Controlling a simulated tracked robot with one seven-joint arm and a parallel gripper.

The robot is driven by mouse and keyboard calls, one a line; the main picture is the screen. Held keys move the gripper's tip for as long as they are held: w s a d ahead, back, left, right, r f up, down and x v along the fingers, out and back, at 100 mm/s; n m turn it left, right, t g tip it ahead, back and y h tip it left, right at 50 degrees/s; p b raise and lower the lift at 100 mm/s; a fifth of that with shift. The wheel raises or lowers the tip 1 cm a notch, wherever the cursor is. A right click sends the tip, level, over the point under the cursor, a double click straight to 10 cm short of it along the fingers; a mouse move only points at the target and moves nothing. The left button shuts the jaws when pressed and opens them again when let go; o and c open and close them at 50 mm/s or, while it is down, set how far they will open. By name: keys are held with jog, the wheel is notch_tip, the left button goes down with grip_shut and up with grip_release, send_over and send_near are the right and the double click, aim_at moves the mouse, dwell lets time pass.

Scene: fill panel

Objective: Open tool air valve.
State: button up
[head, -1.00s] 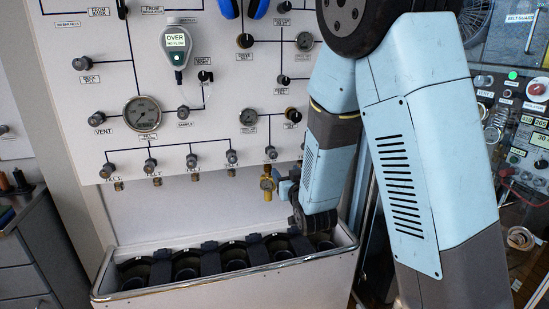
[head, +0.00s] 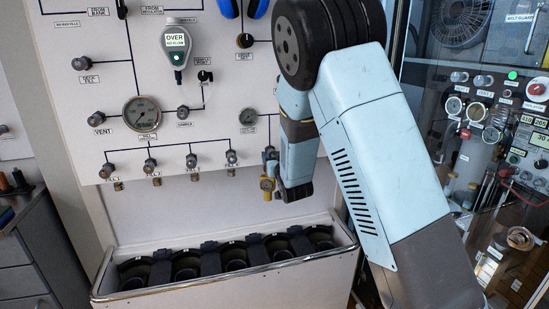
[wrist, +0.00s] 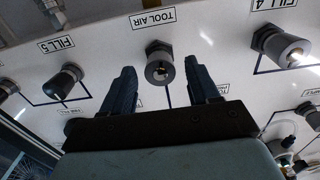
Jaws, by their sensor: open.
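My gripper (wrist: 160,72) is open, with one dark finger on each side of the knob. Gaps show between the fingers and the knob; I cannot tell how deep they reach.
The FILL 5 valve (wrist: 65,80) and FILL 4 valve (wrist: 280,45) flank the tool air valve in the wrist view. A pressure gauge (head: 142,113) is on the panel. A metal-rimmed bin (head: 220,276) with dark round holders stands below the panel.

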jog(key=c, duration=1)
jog(key=shift+n, duration=2.5)
jog(key=shift+c, duration=0.2)
jog(key=o, duration=1)
jog(key=shift+a, duration=0.1)
jog(key=shift+o, duration=0.2)
jog(key=v, duration=1.3)
jog(key=shift+s, duration=0.35)
jog(key=shift+d, duration=0.2)
